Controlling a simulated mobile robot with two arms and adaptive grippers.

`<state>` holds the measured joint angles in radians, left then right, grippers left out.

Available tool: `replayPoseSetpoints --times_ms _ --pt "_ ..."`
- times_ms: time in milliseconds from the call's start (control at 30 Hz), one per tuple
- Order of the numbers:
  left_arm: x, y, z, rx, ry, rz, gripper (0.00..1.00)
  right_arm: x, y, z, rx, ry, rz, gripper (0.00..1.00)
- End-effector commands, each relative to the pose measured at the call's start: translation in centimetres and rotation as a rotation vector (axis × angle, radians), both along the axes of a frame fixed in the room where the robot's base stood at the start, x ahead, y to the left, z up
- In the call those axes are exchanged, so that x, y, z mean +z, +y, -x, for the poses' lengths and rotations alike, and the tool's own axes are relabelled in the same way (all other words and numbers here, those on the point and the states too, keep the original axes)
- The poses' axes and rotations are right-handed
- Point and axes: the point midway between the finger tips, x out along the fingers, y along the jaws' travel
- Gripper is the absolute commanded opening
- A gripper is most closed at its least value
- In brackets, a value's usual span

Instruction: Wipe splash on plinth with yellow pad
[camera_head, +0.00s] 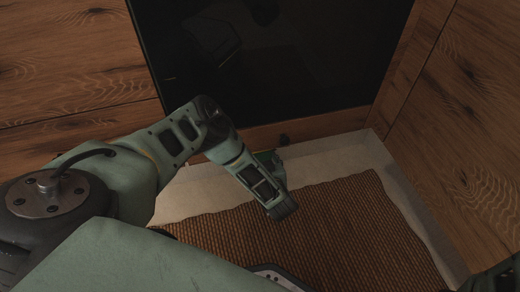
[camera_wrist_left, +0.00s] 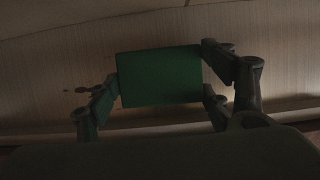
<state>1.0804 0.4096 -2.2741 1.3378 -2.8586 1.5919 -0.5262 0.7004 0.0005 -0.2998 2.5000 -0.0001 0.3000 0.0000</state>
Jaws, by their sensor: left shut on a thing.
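A flat rectangular pad (camera_wrist_left: 160,76) looks dark green, not yellow, in the dim left wrist view. My left gripper (camera_wrist_left: 162,82) is shut on it, with fingers at its left and right sides. Dark splash spots (camera_wrist_left: 81,89) mark a pale upright surface (camera_wrist_left: 50,60), which looks like the plinth, just left of the pad. I cannot tell whether the pad touches that surface. In the head view my left gripper (camera_head: 270,163) is low near the cabinet base, mostly hidden by my wrist. The splash does not show there. My right gripper is not clearly visible.
A dark glossy panel (camera_head: 290,55) stands above the base. Wooden walls flank it at left (camera_head: 70,60) and right (camera_head: 455,130), forming a corner. A brown woven mat (camera_head: 350,225) lies on the floor, with a pale strip (camera_head: 350,155) between mat and cabinet.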

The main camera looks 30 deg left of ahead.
Motion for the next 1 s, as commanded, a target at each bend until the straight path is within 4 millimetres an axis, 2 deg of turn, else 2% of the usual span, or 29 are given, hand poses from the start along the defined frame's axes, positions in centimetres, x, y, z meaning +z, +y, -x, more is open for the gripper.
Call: replayPoseSetpoints --times_ms 767,1000 --pt "-0.1 -2.8 -3.1 0.000 -0.002 0.001 0.52 -1.3 0.0 0.0 0.000 0.001 0.000 0.00" --pt "-0.2 -4.0 -4.8 0.000 -0.004 0.001 0.52 -2.3 0.0 0.0 0.000 0.001 0.000 0.00"
